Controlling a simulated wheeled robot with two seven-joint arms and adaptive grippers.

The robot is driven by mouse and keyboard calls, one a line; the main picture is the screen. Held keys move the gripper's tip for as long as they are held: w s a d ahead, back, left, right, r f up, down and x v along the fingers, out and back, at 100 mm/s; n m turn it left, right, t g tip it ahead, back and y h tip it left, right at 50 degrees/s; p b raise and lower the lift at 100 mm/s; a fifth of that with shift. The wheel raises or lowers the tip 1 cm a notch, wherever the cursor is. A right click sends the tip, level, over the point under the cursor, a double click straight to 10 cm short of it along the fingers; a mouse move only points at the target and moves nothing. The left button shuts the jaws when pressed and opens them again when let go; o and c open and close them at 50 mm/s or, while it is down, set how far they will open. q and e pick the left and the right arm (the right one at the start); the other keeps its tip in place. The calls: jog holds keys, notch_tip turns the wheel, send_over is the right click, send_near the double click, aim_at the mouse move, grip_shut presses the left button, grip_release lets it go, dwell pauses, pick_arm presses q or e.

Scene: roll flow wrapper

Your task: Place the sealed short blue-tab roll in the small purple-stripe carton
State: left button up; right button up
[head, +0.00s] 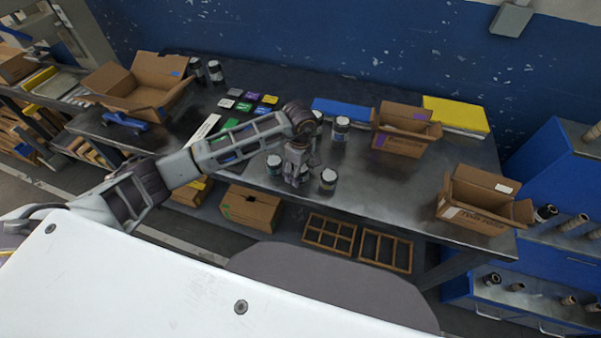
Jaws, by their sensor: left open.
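The small carton with a purple stripe (403,143) stands open on the table at centre right, its flaps up. My left gripper (296,178) points down over the front half of the table, open, among several short white-and-dark rolls. One roll (274,165) is left of the gripper, and another roll (328,180) is right of it. A further roll, partly hidden, is right behind the fingers. Another roll (341,129) stands behind, near the purple-stripe carton. I cannot tell which roll has the blue tab. My right gripper is not in view.
An open carton (478,205) stands at the right table end, a larger one (138,88) at the left. A blue slab (345,108), a yellow slab (455,113) and coloured cards (251,97) lie at the back. Bare tabletop (385,180) lies between the rolls and right carton.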

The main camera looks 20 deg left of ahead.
pick_arm(q)
jog(key=c, duration=1.3)
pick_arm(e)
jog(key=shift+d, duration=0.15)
pick_arm(q)
jog(key=shift+r, duration=0.1)
notch_tip(320, 180, up, 8)
jog(key=shift+r+b, duration=0.25)
jog(key=shift+b, duration=0.2)
jog(key=shift+r, duration=0.7)
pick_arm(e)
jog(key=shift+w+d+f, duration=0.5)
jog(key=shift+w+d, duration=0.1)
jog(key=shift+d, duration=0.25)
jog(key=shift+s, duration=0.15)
